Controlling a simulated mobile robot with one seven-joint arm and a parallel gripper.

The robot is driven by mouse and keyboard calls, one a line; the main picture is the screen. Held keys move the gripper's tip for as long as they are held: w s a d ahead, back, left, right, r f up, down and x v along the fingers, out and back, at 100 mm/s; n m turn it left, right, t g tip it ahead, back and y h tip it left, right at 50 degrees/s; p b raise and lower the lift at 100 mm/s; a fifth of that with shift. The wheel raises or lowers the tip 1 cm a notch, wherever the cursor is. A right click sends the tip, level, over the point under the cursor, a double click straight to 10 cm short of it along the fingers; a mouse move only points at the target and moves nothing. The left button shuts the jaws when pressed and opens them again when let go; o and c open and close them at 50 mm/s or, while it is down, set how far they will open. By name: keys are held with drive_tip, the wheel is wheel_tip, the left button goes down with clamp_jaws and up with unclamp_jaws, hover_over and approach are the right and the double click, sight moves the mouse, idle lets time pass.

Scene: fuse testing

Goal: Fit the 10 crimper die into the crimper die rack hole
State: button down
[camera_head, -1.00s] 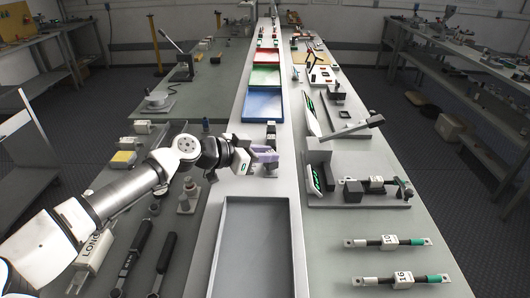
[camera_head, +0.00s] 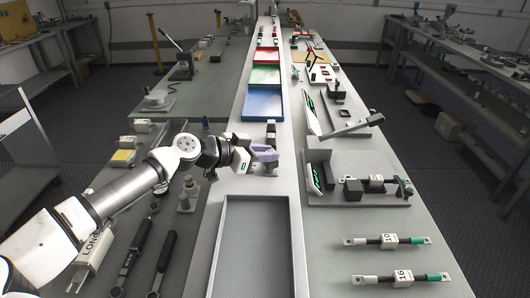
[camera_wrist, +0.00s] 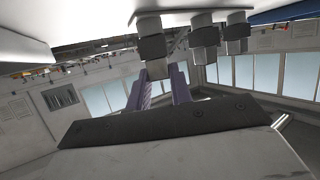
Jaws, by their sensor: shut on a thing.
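My gripper (camera_head: 264,153) has purple fingers and reaches in from the left over the pale middle strip. In the wrist view my gripper (camera_wrist: 160,88) is shut around the end of a metal die with a dark band (camera_wrist: 152,47). That view is tilted, with the work surface at the top. Two similar banded dies (camera_wrist: 205,36) (camera_wrist: 237,32) stand beside it in a row. No number can be read on the held die. Dark and grey parts (camera_head: 271,132) show just behind the fingers in the head view. The rack hole is hidden, and I cannot tell whether the die is seated.
An empty grey tray (camera_head: 221,245) lies in front of my gripper. Blue (camera_head: 244,104), green and red trays lie behind it. A lever tool on a base (camera_head: 345,140) stands to the right. Cable pieces labelled 10 (camera_head: 388,240) and 16 (camera_head: 403,276) lie at the front right.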

drive_tip(key=c, duration=1.2)
unclamp_jaws()
drive_tip(key=shift+o, duration=0.2)
drive_tip(key=shift+a, duration=0.1)
drive_tip(key=b+v, duration=0.3)
drive_tip(key=v, duration=1)
drive_tip(key=shift+s+a+r, duration=0.2)
drive_tip(key=shift+s+r, duration=0.05)
